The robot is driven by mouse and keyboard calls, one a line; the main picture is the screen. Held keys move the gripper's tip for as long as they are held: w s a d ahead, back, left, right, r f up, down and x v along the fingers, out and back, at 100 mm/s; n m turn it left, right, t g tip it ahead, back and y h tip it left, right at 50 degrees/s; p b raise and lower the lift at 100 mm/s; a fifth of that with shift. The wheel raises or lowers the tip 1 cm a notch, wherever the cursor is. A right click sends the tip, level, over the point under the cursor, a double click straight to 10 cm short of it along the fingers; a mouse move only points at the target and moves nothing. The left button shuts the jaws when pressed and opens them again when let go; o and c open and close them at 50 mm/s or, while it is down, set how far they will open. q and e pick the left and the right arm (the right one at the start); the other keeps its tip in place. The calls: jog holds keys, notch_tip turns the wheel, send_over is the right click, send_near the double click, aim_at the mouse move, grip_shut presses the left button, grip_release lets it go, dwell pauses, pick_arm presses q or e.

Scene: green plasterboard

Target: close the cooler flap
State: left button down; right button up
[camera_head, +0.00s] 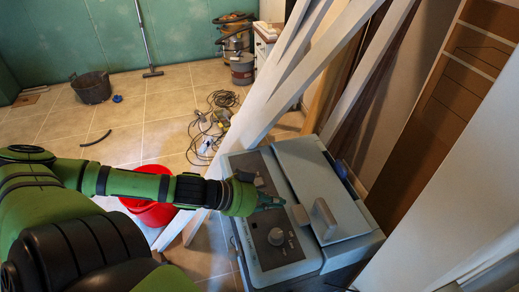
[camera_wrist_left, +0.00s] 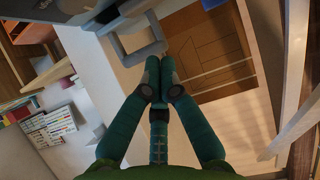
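The cooler (camera_head: 286,262) is a grey-blue box at the lower right of the head view, with a knob and dark controls on its left part. Its flap (camera_head: 305,177) is a pale panel on the right part, with an upright grey handle (camera_head: 324,221). I cannot tell whether the flap lies flush. My left gripper (camera_head: 272,201) is over the control part, left of the flap and apparently apart from the handle. In the left wrist view its two fingers (camera_wrist_left: 159,82) are together with nothing between them. A grey loop (camera_wrist_left: 120,48) shows beyond them. My right gripper is not seen.
Pale leaning beams (camera_head: 290,80) rise behind the cooler, and a white panel (camera_head: 450,180) stands at its right. A red bucket (camera_head: 150,212) is below my left arm. Cables (camera_head: 212,122) lie on the tiled floor. A black bucket (camera_head: 92,88) stands farther back.

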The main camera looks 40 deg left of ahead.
pick_arm(q)
jog(key=w+a+r+n+g+y+b, duration=0.15)
jog(key=w+r+b, duration=0.4)
jog(key=b, duration=0.75)
jog(key=m+g+b, duration=0.2)
jog(key=b, duration=0.1)
send_over(304, 210)
jog(key=s+a, duration=0.1)
jog(key=s, duration=0.1)
jog(key=shift+n+y, duration=0.25)
notch_tip(304, 210, down, 6)
jog(key=shift+a+f, duration=0.1)
jog(key=shift+f, duration=0.15)
notch_tip(304, 210, down, 3)
jog(key=shift+s+a+r+b, duration=0.1)
jog(key=shift+b, duration=0.2)
jog(key=shift+s+f+t, duration=0.1)
jog(key=shift+f+t, duration=0.15)
jog(key=shift+f, duration=0.45)
